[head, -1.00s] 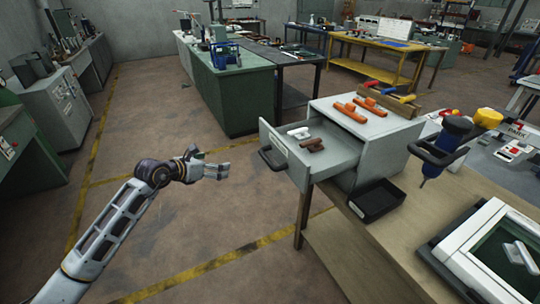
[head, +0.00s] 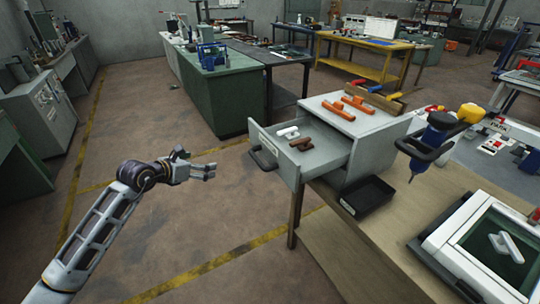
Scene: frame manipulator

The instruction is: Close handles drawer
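The grey drawer unit (head: 368,142) stands on the wooden workbench, and its drawer (head: 281,168) is pulled out toward the left. The drawer has a dark handle (head: 263,158) on its front. A white handle (head: 288,131) and a brown handle (head: 301,144) lie inside. Orange handles (head: 338,110) lie on top of the unit. My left gripper (head: 211,171) is left of the drawer front, apart from it and empty, over the floor. Its fingers appear spread slightly. My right gripper is not in view.
A white-framed case (head: 492,245) is at the lower right. The floor (head: 195,225) left of the bench is clear.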

